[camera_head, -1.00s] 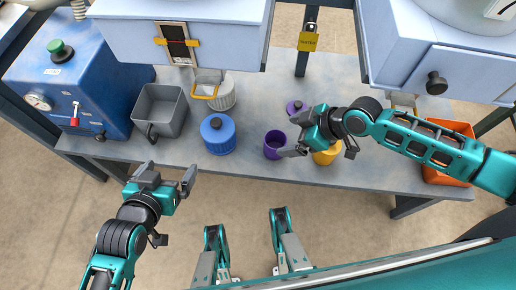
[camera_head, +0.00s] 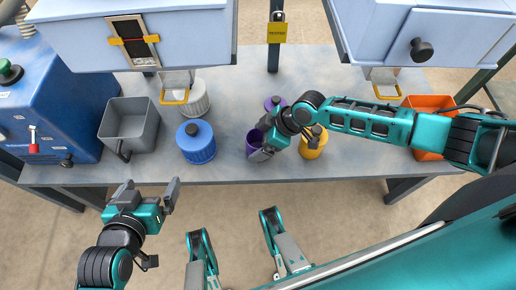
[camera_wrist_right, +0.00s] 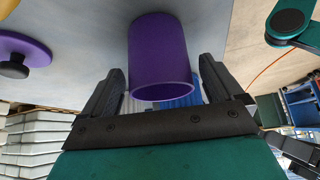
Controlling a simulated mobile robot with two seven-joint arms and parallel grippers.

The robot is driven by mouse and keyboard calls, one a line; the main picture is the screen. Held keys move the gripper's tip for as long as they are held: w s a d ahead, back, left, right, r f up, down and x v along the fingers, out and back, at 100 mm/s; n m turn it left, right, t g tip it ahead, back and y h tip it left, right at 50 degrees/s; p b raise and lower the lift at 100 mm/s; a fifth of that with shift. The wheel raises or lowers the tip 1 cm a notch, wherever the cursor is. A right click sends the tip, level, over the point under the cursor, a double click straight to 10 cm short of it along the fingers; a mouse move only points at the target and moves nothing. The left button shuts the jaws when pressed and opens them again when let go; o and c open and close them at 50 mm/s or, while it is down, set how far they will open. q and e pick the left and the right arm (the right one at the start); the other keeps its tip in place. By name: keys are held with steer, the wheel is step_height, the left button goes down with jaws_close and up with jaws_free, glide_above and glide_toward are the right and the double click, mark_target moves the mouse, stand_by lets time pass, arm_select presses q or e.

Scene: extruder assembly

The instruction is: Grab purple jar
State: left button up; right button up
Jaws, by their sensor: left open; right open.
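The purple jar (camera_head: 252,141) stands lidless near the front edge of the table, partly hidden by my right gripper (camera_head: 262,145). In the right wrist view the purple jar (camera_wrist_right: 160,52) shows its open rim and lies between the two fingers of my open right gripper (camera_wrist_right: 162,68). A gap shows beside the fingers; I cannot tell whether either touches the jar. A purple lid (camera_head: 271,103) with a dark knob lies behind the jar; a purple lid also shows in the wrist view (camera_wrist_right: 30,43). My left gripper (camera_head: 146,193) is open and empty in front of the table.
A blue lidded jar (camera_head: 198,149) stands left of the purple jar, a yellow jar (camera_head: 314,150) right of it. A white jar (camera_head: 194,98), a grey bin (camera_head: 112,122) and an orange bin (camera_head: 425,104) are further off. Pale blue machine housings overhang the back of the table.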

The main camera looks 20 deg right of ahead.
mark_target(254, 144)
steer(key=x, duration=0.3)
steer(key=shift+b, duration=0.4)
jaws_close()
stand_by(0.5)
steer(key=shift+w+r, duration=0.1)
